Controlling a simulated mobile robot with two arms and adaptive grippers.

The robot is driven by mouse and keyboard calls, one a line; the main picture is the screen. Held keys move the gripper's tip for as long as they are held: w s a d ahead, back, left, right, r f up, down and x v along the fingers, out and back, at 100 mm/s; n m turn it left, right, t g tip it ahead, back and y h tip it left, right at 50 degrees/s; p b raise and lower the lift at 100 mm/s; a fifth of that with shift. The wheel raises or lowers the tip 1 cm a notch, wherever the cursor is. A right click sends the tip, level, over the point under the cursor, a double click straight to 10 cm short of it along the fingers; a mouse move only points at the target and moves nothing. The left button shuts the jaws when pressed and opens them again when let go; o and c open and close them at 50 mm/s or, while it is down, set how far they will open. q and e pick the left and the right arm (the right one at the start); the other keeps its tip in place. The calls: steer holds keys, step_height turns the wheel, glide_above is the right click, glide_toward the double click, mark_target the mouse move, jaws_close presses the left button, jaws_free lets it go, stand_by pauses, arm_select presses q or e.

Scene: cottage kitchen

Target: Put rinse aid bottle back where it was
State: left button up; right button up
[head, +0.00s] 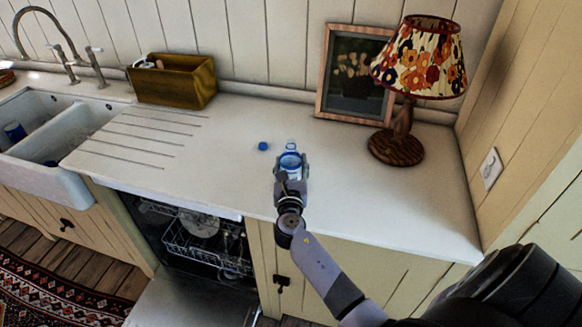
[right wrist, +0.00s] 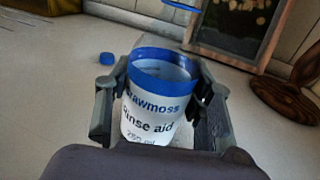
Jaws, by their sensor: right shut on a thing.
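The rinse aid bottle (right wrist: 155,108) is white and translucent with a blue band and the words "Rinse aid" on it. It stands upright in the jaws of my right gripper (right wrist: 160,112), which is shut around its sides. In the head view the bottle (head: 291,160) is over the white worktop, in front of the framed picture; I cannot tell if its base touches the surface. A small blue cap (head: 263,146) lies on the worktop just left of the bottle; it also shows in the right wrist view (right wrist: 107,58). My left gripper is not in view.
A patterned lamp (head: 404,135) and a framed picture (head: 354,75) stand behind to the right. A wooden box (head: 174,82) and a double sink (head: 62,178) are at the left. An open dishwasher (head: 203,238) is below the counter. The worktop right of the bottle is clear.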

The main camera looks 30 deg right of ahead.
steer(key=shift+r, duration=0.1)
steer(key=o, duration=1.2)
steer(key=shift+c, duration=0.2)
steer(key=shift+o, duration=0.7)
steer(key=b+v, duration=0.1)
steer(key=v, duration=1)
steer(key=shift+s+a+b, duration=0.1)
steer(key=shift+b, duration=0.25)
steer(key=shift+s+a, duration=0.25)
steer(key=shift+s, duration=0.1)
